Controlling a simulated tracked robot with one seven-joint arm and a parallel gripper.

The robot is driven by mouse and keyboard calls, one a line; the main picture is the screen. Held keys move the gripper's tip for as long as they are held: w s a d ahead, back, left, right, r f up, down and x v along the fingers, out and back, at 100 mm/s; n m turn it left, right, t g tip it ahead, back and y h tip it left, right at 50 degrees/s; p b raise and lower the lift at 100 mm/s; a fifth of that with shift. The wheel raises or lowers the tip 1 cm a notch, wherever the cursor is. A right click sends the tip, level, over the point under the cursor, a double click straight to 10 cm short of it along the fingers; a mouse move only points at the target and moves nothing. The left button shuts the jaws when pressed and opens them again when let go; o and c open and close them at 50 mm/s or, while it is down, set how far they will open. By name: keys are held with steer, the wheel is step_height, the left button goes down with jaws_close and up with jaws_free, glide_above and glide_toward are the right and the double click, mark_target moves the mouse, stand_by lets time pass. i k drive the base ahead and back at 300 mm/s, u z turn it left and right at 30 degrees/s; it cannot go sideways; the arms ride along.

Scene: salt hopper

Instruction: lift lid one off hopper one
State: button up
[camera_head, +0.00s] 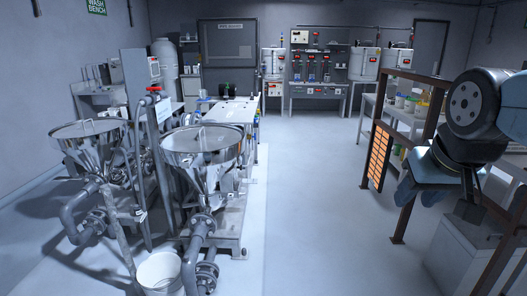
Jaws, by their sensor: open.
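Two shiny metal funnel hoppers stand on the left, a nearer hopper (205,172) and a farther-left hopper (92,157). I see no label telling which is hopper one. A flat, see-through round lid (198,138) with a small upright handle appears to cover the top of the nearer hopper. A similar lid (86,129) seems to sit on the left hopper. My gripper (419,193) hangs below my arm at the right, far from both hoppers. Its blue-grey fingers look apart and empty, partly seen against a brown frame.
A white bucket (161,274) stands on the floor before the nearer hopper. Pipes and pumps sit under the hoppers. A brown frame with an orange panel (377,156) and a shelf of jars (412,101) stand near my arm. The middle floor (315,200) is clear.

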mark_target(203, 139)
steer(key=u, duration=0.2)
steer(key=i, duration=2.1)
steer(key=u, duration=0.35)
steer(key=i, duration=1.25)
steer(key=u, duration=0.05)
